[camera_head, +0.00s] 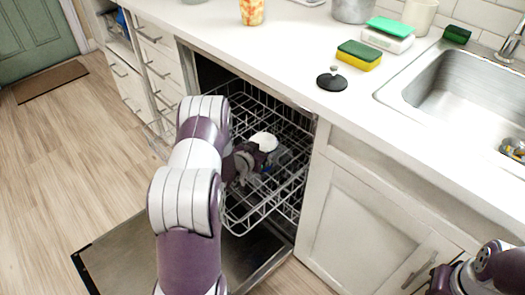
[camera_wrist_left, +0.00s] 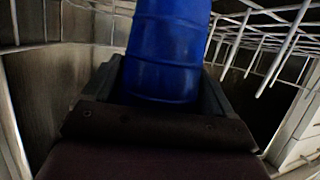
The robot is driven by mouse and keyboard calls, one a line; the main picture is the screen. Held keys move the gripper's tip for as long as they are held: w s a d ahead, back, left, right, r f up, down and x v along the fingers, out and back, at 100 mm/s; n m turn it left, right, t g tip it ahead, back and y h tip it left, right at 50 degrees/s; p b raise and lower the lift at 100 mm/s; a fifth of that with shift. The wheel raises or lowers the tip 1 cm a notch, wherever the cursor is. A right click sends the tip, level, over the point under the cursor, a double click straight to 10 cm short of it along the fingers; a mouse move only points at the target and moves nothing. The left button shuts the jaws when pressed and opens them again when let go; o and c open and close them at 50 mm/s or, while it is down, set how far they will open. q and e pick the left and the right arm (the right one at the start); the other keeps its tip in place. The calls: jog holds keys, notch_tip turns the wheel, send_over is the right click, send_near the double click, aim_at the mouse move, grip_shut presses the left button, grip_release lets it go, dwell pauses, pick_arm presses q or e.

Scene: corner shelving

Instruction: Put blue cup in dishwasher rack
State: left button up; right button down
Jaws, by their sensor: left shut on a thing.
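The blue cup (camera_wrist_left: 170,50) fills the upper middle of the left wrist view, between the two dark fingers of my left gripper (camera_wrist_left: 163,85). The gripper is shut on it. In the head view my left arm reaches down into the open dishwasher, and my left gripper (camera_head: 264,168) is at the wire dishwasher rack (camera_head: 250,212). The cup is mostly hidden there by my wrist; only a hint of blue shows. I cannot tell whether the cup touches the rack. Part of my right arm shows at the bottom right; its fingers are not clear.
The dishwasher door (camera_head: 130,262) is folded down. Rack wires (camera_wrist_left: 275,45) stand close on the right in the wrist view. The counter (camera_head: 290,60) above holds sponges (camera_head: 360,55), a black lid (camera_head: 332,81) and a patterned cup (camera_head: 251,11). The sink (camera_head: 455,95) is at right.

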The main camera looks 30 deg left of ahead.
pick_arm(q)
jog(key=o, duration=0.8)
jog(key=shift+f, duration=0.1)
jog(key=shift+s+r+p, duration=0.3)
jog(key=shift+s+r, duration=0.05)
jog(key=shift+r, duration=0.05)
jog(key=s+d+r+g, duration=0.4)
jog(key=s+d, duration=0.1)
jog(key=s, duration=0.3)
jog(key=s+d+r+g+p, duration=0.1)
jog(key=s+d+r+g, duration=0.3)
jog(key=s, duration=0.5)
jog(key=s+d+r+g, duration=0.4)
jog(key=s+d, duration=0.3)
jog(key=s, duration=0.2)
jog(key=shift+s+d+g+p, duration=0.15)
jog(key=shift+d+g+p, duration=0.15)
jog(key=shift+d, duration=0.1)
